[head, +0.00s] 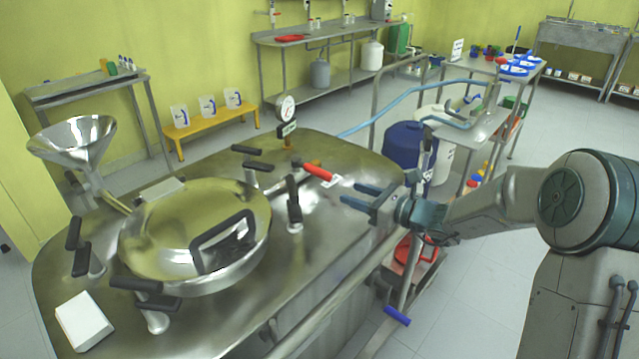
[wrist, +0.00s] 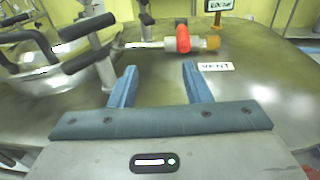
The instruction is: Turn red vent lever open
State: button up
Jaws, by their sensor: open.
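The red vent lever (head: 319,172) sticks up from the steel reactor top (head: 330,235), to the right of the round hatch. In the wrist view the red lever (wrist: 183,38) sits on a metal valve pipe with a brass end, beyond my fingers. A white VENT label (wrist: 216,67) lies just right of it. My gripper (head: 350,194) is open and empty, to the right of the lever and apart from it. In the wrist view my gripper's two blue fingers (wrist: 158,75) point toward the valve with a wide gap between them.
A domed steel hatch (head: 195,225) with black handles fills the reactor's middle. A black-handled clamp (head: 294,203) stands left of my gripper. A pressure gauge (head: 285,108) rises behind the lever. A steel funnel (head: 75,140) stands at the far left. The reactor top's front right is clear.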

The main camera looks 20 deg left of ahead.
aim_at(318, 173)
jog(key=w+m, duration=0.1)
jog(key=w+f+m+t, duration=0.1)
jog(key=shift+w+f+t, duration=0.3)
jog(key=shift+w, duration=0.05)
jog(key=shift+w+a+m, duration=0.2)
jog(key=shift+w+m, duration=0.05)
jog(key=shift+m, duration=0.15)
jog(key=x, duration=1.3)
jog(key=shift+w+a+r, duration=0.1)
jog(key=shift+a+r, duration=0.1)
jog(key=shift+r, duration=0.1)
grip_shut()
